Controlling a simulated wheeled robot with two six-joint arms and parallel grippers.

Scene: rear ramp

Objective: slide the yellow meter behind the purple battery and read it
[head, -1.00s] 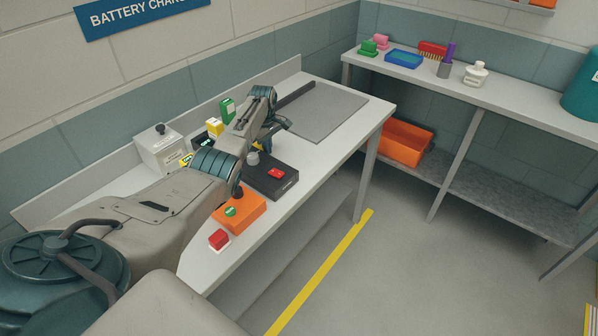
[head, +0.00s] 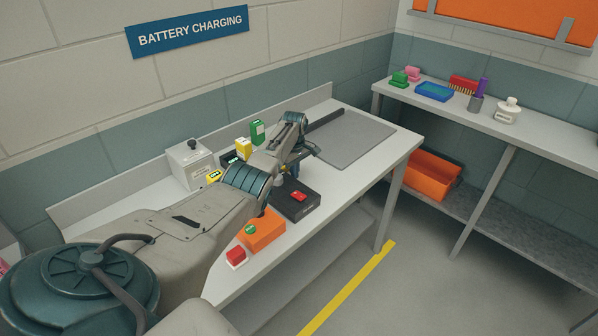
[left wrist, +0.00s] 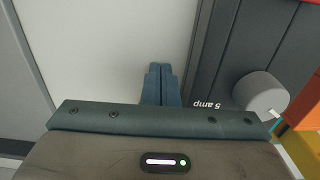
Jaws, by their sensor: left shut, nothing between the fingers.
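A small yellow thing with a dark face (head: 213,176), which looks like the meter, lies on the bench beside the grey box. A taller yellow block (head: 243,147) stands farther along. I make out no purple battery; my arm hides part of the bench. My left gripper (left wrist: 162,85) is shut and empty, its fingertips over bare bench beside a dark unit marked "5 amp" with a grey knob (left wrist: 258,92). In the head view my left arm reaches over the bench, and the gripper is mostly hidden by its own wrist. My right gripper is not in view.
A grey box (head: 188,166) and green block (head: 257,132) stand at the back. A grey mat (head: 352,140) is clear at the far end.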

